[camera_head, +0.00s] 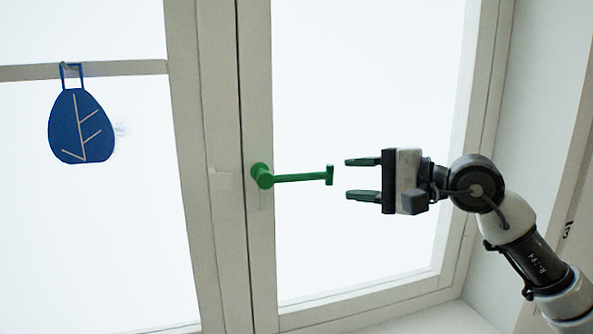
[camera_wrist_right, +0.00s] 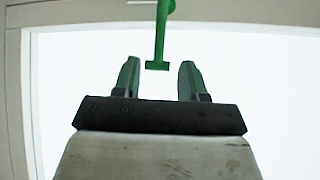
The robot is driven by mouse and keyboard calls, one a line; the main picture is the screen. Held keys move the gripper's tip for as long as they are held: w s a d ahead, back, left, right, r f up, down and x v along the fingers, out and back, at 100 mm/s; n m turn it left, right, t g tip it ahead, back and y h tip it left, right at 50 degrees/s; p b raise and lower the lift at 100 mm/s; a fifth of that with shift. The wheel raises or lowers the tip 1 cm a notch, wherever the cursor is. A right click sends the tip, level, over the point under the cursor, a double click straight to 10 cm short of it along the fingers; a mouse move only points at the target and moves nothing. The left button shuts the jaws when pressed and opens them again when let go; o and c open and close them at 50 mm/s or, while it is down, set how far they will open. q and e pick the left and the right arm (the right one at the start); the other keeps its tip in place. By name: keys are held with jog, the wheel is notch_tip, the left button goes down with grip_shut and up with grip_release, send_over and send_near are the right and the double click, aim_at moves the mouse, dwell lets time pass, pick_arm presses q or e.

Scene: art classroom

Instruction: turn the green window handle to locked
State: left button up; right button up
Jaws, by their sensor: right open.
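The green window handle (camera_head: 300,177) is mounted on the window's middle frame post and points sideways to the right, nearly level. Its free end is a short crosspiece. My right gripper (camera_head: 347,178) is open, just right of that end, with its two fingers above and below the handle's line. A small gap shows between the fingertips and the crosspiece in the head view. In the right wrist view the handle (camera_wrist_right: 160,40) comes down from the top, and its end lies between the two open fingers (camera_wrist_right: 156,80), apart from both. My left gripper is not in view.
A blue leaf-shaped ornament (camera_head: 82,127) hangs from a crossbar (camera_head: 120,69) on the left window. Bright panes lie on both sides of the pale frame post (camera_head: 222,250). A sill (camera_head: 425,320) and a wall are at the lower right.

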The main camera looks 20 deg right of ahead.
aim_at(311, 177)
jog(key=x, duration=0.1)
jog(key=p+x, duration=0.1)
jog(key=x, duration=0.1)
jog(key=p+x, duration=0.1)
jog(key=shift+w+a+r, duration=0.15)
jog(key=shift+a+r, duration=0.1)
jog(key=p+x, duration=0.1)
jog(key=x, duration=0.2)
jog(key=shift+w+a+f, duration=0.15)
jog(key=shift+a+f, duration=0.05)
jog(key=shift+w+a+f+p, duration=0.1)
jog(key=shift+w+a+p, duration=0.2)
jog(key=shift+p, duration=0.15)
jog(key=shift+s+d, duration=0.1)
jog(key=shift+f, duration=0.1)
jog(key=shift+c, duration=1.8)
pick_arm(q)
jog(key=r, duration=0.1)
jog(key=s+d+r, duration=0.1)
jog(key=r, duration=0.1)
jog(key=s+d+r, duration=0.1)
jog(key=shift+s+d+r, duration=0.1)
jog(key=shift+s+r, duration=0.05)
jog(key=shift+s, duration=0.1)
pick_arm(e)
grip_shut()
